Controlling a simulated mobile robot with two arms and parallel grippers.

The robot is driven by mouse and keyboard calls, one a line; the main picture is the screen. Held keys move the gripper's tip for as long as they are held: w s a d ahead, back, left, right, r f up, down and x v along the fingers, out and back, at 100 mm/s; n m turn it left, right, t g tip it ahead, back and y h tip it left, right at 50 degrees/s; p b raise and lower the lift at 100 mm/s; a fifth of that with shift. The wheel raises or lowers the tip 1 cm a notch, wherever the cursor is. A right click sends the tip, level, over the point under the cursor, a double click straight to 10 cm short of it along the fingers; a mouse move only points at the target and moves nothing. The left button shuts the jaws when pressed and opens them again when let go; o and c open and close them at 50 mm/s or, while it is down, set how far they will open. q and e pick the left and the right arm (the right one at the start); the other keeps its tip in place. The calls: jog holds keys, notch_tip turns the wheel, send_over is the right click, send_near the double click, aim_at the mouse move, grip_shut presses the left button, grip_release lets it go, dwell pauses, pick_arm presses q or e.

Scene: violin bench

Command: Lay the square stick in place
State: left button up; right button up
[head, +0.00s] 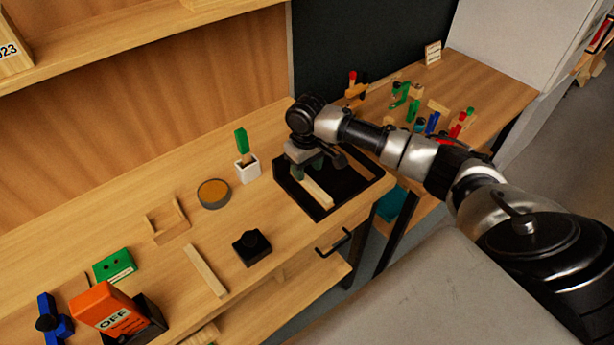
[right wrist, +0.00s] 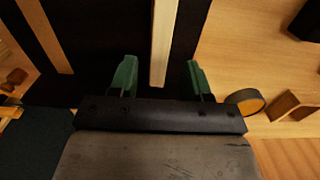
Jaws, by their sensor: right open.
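A pale square stick (head: 317,191) lies in the black tray (head: 331,206) at the right end of the bench. My right gripper (head: 307,170) is over the tray at the stick's far end. In the right wrist view the stick (right wrist: 163,40) lies between the two green fingers of my right gripper (right wrist: 160,75), with a gap on each side. The gripper is open and holds nothing. Part of the stick is hidden by the gripper in the head view. My left gripper is not in view.
Another pale stick (head: 206,271) lies on the bench, left of a black knobbed block (head: 252,247). A white cup (head: 248,170) with a green-handled tool and a round tin (head: 213,194) stand left of the tray. An orange OFF box (head: 108,308) is at the lower left.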

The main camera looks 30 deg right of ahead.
aim_at(307, 180)
notch_tip(307, 180, up, 8)
jog(key=shift+b, duration=0.3)
